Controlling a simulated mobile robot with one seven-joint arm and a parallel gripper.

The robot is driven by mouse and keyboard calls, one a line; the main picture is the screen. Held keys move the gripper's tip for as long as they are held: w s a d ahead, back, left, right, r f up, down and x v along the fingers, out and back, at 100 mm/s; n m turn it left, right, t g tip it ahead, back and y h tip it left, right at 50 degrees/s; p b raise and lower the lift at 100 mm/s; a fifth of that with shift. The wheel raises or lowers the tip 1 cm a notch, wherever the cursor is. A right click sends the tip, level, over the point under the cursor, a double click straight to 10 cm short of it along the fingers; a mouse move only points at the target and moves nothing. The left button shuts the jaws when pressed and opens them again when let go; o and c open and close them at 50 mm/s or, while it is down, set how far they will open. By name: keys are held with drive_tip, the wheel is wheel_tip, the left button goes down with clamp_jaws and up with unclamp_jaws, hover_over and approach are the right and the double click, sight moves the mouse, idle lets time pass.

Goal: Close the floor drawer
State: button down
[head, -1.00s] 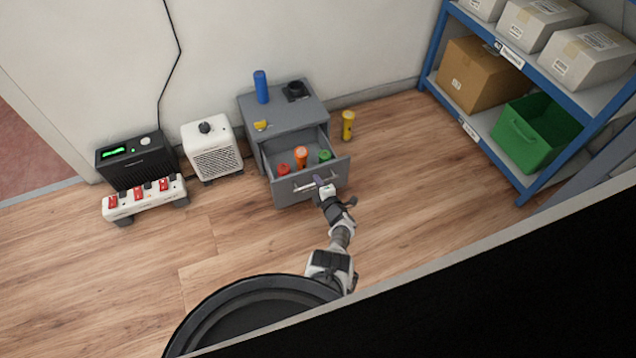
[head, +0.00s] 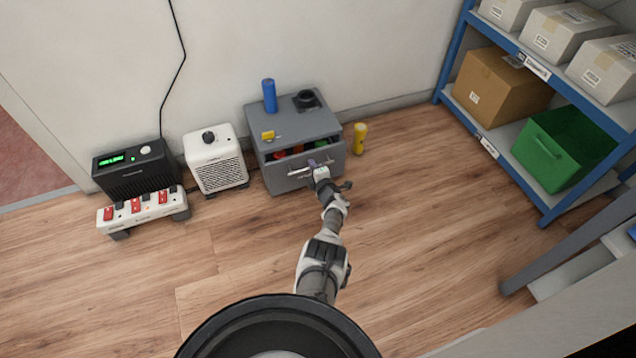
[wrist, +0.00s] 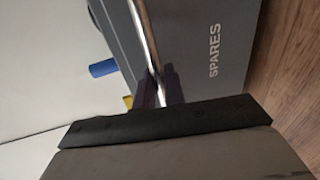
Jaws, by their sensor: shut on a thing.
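The floor drawer (head: 302,179) is in a low grey cabinet (head: 292,124) against the wall. It stands out only a little; a narrow gap at its top shows red, orange and green items inside. My gripper (head: 317,165) is at the drawer front and shut on its metal bar handle (head: 298,171). In the wrist view the handle (wrist: 146,35) runs between the dark fingers (wrist: 160,88), beside the drawer front (wrist: 195,45) marked "SPARES".
A blue cylinder (head: 269,96), a yellow item (head: 268,136) and a dark round object (head: 306,99) are on the cabinet top. A yellow flashlight (head: 359,138) stands right of it, a white heater (head: 215,160) left. Floor in front is clear.

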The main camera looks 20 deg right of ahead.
drive_tip(key=b+x, duration=0.2)
drive_tip(key=x, duration=0.1)
drive_tip(key=shift+w+a+r, duration=0.1)
drive_tip(key=shift+w+r, duration=0.2)
drive_tip(key=shift+r, duration=0.1)
drive_tip(key=c, duration=1.6)
unclamp_jaws()
drive_tip(key=shift+w+a, duration=0.1)
